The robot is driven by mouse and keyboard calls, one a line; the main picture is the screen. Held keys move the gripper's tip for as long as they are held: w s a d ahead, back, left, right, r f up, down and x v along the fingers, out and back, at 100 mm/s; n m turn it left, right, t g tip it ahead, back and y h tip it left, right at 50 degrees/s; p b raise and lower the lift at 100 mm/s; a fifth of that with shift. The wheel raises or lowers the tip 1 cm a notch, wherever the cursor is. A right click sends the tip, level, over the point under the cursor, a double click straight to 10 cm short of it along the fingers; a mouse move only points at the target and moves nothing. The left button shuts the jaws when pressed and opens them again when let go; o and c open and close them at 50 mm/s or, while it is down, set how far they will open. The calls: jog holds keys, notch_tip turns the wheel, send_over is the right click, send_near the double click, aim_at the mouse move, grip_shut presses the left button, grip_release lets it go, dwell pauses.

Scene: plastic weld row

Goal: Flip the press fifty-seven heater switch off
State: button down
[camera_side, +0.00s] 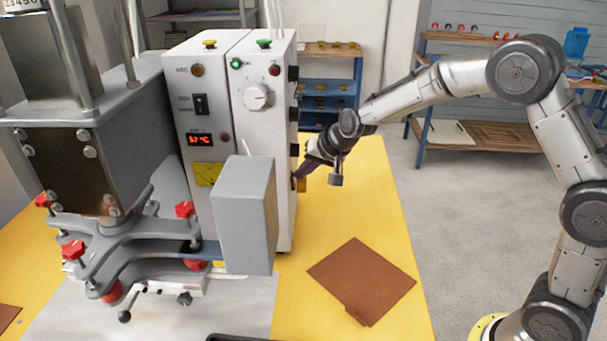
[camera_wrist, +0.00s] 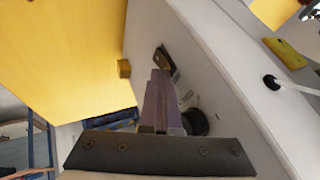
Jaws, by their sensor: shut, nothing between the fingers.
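My gripper (camera_side: 301,176) is at the right side wall of the white control cabinet (camera_side: 284,215). In the wrist view its fingers (camera_wrist: 160,74) are shut with nothing between them. The fingertips are close to a small dark switch-like fitting (camera_wrist: 167,60) on the white wall; I cannot tell whether they touch it, nor which way its lever lies. Small print beside it is too small to read. A black rocker switch (camera_side: 200,104) sits on the cabinet front above a display (camera_side: 199,140) with red digits. I cannot tell from the labels which one is the heater switch.
A black round part (camera_wrist: 196,122) sticks out of the wall beside my fingers. Black fittings (camera_side: 294,73) line the cabinet's right edge. A grey box (camera_side: 245,215) stands in front. A brown sheet (camera_side: 361,280) lies on the yellow table (camera_side: 385,215), otherwise clear there.

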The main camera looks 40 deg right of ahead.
jog(key=shift+r, duration=0.4)
jog(key=d+v, duration=0.1)
jog(key=v, duration=1.1)
jog(key=shift+s+d, duration=0.1)
